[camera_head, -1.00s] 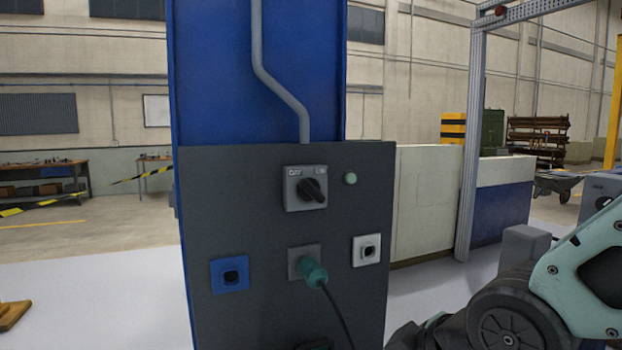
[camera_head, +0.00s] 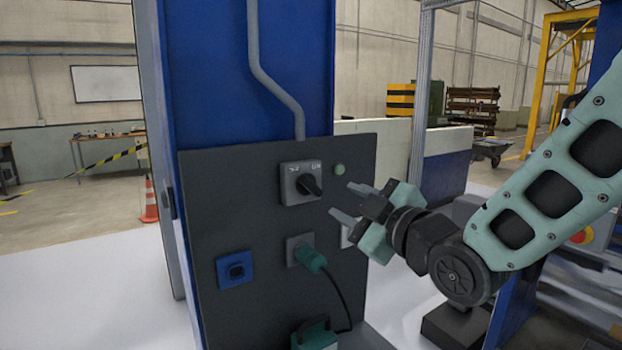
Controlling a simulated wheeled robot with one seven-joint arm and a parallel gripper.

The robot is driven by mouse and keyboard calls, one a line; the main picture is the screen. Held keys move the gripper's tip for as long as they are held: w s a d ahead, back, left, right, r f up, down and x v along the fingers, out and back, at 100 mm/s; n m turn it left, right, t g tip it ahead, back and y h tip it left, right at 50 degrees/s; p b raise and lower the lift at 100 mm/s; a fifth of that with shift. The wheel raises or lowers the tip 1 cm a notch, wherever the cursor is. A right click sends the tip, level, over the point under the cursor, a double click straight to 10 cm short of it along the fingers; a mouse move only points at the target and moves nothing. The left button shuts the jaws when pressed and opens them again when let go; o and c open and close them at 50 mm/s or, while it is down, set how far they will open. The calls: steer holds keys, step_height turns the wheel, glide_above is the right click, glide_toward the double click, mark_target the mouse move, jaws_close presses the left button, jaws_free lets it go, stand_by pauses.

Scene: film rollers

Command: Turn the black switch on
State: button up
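The black switch (camera_head: 311,185) is a rotary knob on a grey box (camera_head: 293,196) with small white markings, fixed high on the dark grey panel (camera_head: 225,180). The knob sits at a slant, pointing to the lower right. My gripper (camera_head: 340,199) is just to the right of the switch and slightly lower, its two fingers pointing left towards the panel. The fingers are apart with nothing between them. They appear clear of the knob; the exact gap in depth is hard to tell.
A round pale green button or lamp (camera_head: 340,169) sits right of the switch box. Below are a blue socket (camera_head: 236,270), a teal plug (camera_head: 311,259) with a hanging black cable, and a white socket (camera_head: 346,236) partly hidden by my gripper. A grey conduit (camera_head: 277,85) runs down from above.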

mark_target(309, 184)
steer(key=p+x, duration=0.4)
steer(key=x, duration=0.8)
steer(key=shift+w+a, duration=0.2)
steer(key=shift+w, duration=0.05)
jaws_close()
